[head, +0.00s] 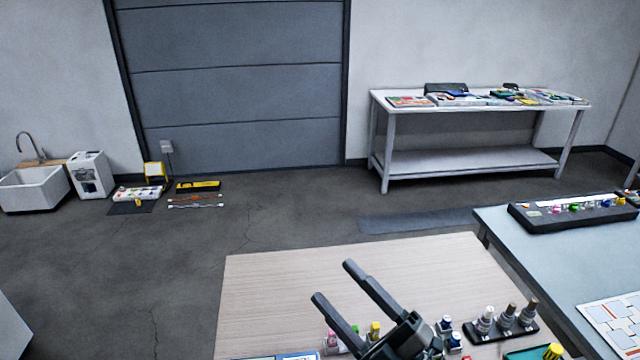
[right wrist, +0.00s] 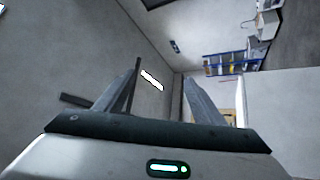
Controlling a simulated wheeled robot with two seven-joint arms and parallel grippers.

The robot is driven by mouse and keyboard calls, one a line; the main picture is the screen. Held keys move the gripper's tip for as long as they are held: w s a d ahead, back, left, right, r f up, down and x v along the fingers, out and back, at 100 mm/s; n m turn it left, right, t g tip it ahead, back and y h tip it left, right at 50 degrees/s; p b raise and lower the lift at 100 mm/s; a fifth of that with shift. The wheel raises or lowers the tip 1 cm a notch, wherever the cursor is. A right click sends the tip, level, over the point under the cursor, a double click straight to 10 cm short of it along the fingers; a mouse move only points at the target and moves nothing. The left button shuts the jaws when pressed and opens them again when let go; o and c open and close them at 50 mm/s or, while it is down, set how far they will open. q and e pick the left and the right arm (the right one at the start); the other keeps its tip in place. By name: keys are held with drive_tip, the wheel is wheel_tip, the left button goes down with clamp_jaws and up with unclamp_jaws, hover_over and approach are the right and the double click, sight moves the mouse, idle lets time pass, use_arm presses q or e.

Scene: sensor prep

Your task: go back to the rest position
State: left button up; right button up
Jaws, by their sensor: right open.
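My right gripper (head: 332,283) is open and empty in the head view, with its two dark fingers apart and pointing up and to the left. It is above the wooden table (head: 270,270) at the bottom middle. In the right wrist view its two fingers (right wrist: 165,95) stand apart with only wall and background between them. My left gripper is not in either view.
Several small bottles (head: 484,320) stand at the table's front right, near and partly behind my gripper. A grey table (head: 530,240) with a black tray (head: 530,224) adjoins on the right. A white bench (head: 460,165) stands at the back wall. The wooden table's far left is clear.

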drive_tip(key=w+d+f+m+t+h, duration=0.25)
drive_tip(key=d+f+m+h, duration=0.65)
drive_tip(key=d+m+h, duration=0.55)
drive_tip(key=s+d+f+m+g+h, duration=0.3)
drive_tip(key=s+d+f, duration=0.1)
drive_tip(key=f, duration=0.4)
drive_tip(key=s+f+m+g+y, duration=0.1)
drive_tip(key=s+f+g, duration=0.6)
drive_tip(key=s, duration=0.5)
drive_tip(key=s+f+m+g+y, duration=0.15)
drive_tip(key=s+f+g, duration=0.25)
drive_tip(key=s+f, duration=0.6)
drive_tip(key=s+f+g+h+b, duration=0.1)
drive_tip(key=s+f+g+b, duration=0.15)
drive_tip(key=f, duration=2.85)
drive_tip(key=s+d+f+b, duration=0.3)
drive_tip(key=s+f, duration=1.5)
drive_tip(key=f, duration=0.1)
drive_tip(key=shift+s+d+f+g, duration=0.15)
drive_tip(key=shift+s+d+g, duration=0.05)
drive_tip(key=shift+g, duration=0.1)
